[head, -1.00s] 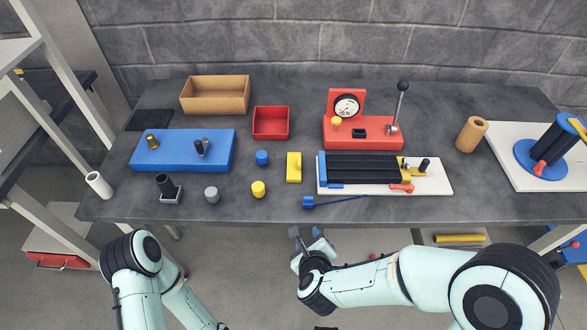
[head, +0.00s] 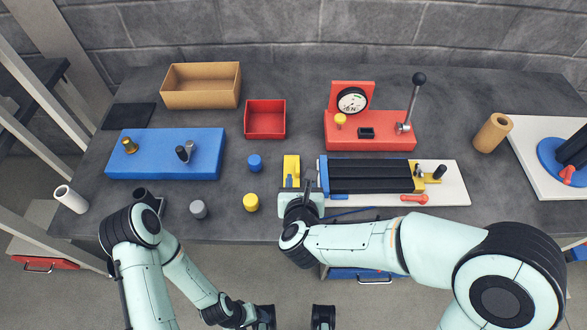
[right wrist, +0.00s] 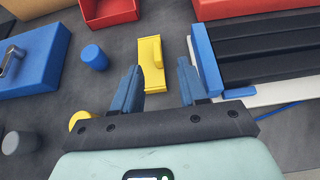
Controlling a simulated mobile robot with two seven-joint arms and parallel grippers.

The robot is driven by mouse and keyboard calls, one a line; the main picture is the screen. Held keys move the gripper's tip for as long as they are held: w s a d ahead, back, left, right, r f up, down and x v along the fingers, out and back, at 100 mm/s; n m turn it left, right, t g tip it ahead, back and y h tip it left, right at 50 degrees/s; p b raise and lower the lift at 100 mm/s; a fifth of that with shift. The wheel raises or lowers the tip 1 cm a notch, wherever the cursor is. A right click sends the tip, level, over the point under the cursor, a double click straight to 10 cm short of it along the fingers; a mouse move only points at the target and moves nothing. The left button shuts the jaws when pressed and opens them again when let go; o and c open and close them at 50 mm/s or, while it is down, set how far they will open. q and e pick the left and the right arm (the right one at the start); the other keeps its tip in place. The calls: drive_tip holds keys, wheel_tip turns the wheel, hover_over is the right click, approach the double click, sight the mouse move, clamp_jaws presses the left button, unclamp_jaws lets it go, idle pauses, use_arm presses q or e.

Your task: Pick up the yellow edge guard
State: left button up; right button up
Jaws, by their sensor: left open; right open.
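The yellow edge guard (head: 291,165) lies on the dark bench, left of the blue-ended black strip fixture. In the right wrist view the guard (right wrist: 152,65) is a flat yellow piece with a raised part on its right side. My right gripper (head: 299,186) is open and empty at the guard's near end. In the wrist view its two blue-grey fingers (right wrist: 160,82) are apart; the guard lies beyond them, toward the left finger. My left gripper (head: 264,316) is low at the bottom edge, away from the bench, and its fingers are hardly visible.
The strip fixture (head: 370,176) on its white board (head: 453,193) stands close right of the guard. A blue cylinder (head: 255,162) and a yellow cylinder (head: 251,202) stand to its left. A red bin (head: 265,121) is behind. A blue strip tool lies partly hidden behind my right arm.

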sight(298, 168)
drive_tip(key=x, duration=0.7)
drive_tip(key=shift+w+a+f, duration=0.15)
drive_tip(key=shift+a, duration=0.1)
clamp_jaws()
